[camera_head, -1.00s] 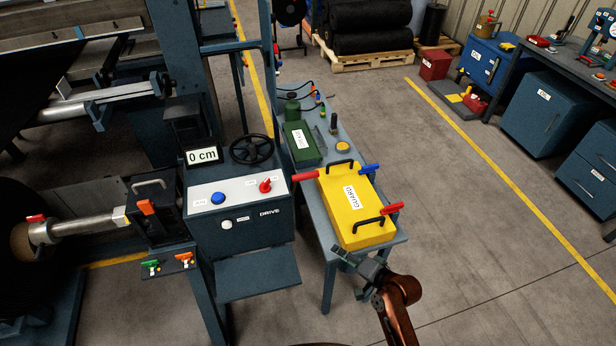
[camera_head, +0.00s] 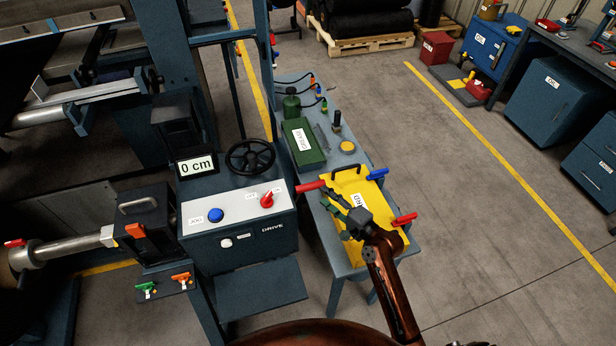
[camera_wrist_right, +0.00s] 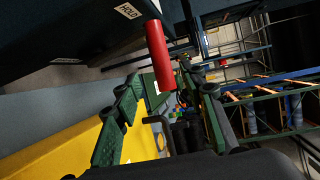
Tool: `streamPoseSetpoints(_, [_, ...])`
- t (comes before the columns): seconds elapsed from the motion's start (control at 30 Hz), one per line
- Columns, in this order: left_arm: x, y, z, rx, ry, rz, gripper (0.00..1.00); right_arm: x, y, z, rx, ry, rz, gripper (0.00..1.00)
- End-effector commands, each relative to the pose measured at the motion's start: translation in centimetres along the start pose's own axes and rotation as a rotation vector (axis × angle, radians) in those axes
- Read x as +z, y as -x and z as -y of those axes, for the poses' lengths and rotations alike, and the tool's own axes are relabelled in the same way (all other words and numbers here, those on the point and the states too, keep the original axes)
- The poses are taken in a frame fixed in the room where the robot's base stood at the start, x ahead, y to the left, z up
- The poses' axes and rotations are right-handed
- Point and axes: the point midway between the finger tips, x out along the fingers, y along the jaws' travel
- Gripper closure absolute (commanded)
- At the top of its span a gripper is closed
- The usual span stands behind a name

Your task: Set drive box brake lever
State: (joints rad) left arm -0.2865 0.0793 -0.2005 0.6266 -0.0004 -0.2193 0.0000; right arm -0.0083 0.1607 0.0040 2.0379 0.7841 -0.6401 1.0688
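The drive box (camera_head: 245,232) stands at the centre, with a white top panel carrying a blue button (camera_head: 215,215) and a red switch (camera_head: 268,199). A red lever (camera_head: 311,186) sticks out from its right side toward the yellow guard. In the right wrist view the red lever (camera_wrist_right: 159,55) points down from a dark box edge by a HOLD label (camera_wrist_right: 128,11). My right gripper (camera_head: 335,206) is open above the yellow guard, just right of the lever. The lever shows between its spread fingers; contact cannot be told. My left gripper is out of view.
The yellow guard (camera_head: 371,221), with dark handles and red and blue grips, lies on a side table (camera_head: 345,265) under my right gripper. A green box (camera_head: 303,143) sits behind it. A black handwheel (camera_head: 250,157) stands on the drive box.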

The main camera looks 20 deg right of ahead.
Motion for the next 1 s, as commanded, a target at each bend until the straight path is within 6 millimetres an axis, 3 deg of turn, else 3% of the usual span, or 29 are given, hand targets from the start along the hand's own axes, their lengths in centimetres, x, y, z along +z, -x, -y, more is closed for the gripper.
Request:
streamPoseSetpoints(0.37, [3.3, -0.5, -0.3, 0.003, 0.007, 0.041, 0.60, 0.6, -5.5, 0.0, 0.000, 0.001, 0.012, 0.62])
streamPoseSetpoints(0.5, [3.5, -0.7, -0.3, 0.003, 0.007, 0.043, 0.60, 0.5, -7.1, -0.1, 0.002, 0.002, 0.010, 0.62])
streamPoseSetpoints(0.93, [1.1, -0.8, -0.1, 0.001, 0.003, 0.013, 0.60, 0.4, -8.0, 0.0, 0.002, 0.002, 0.006, 0.62])
streamPoseSetpoints(1.0, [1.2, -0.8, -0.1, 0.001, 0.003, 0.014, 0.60, 0.4, -8.0, 0.0, 0.002, 0.002, 0.006, 0.67])
